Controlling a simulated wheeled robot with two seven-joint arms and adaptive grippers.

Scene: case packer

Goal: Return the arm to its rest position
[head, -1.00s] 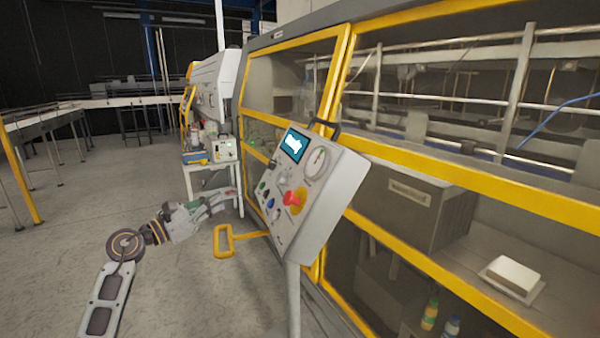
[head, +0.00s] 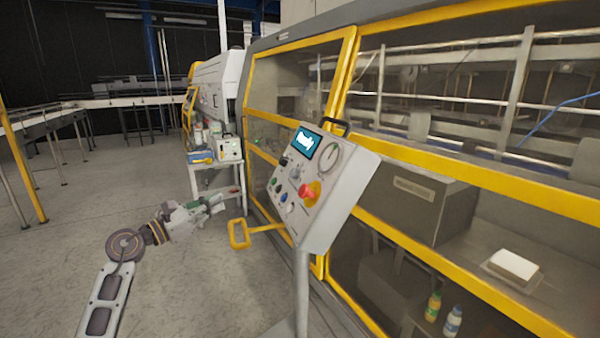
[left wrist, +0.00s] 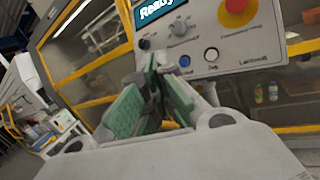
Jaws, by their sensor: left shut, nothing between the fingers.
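My left gripper (head: 222,199) reaches in from the left in the head view, over the open floor and left of the control panel (head: 340,181). It is shut and empty, apart from the panel. In the left wrist view its green finger pads (left wrist: 155,95) come together in front of the panel. The panel carries a lit screen reading "Ready" (head: 306,145), a red knob on a yellow base (head: 309,193), a gauge and several small buttons. The right gripper is not in either view.
The yellow-framed machine (head: 480,179) fills the right side. A yellow handle (head: 239,235) juts out below the panel, close to my left gripper. A small white table (head: 214,167) with containers stands behind. Conveyors (head: 60,115) are at the far left. The grey floor between is clear.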

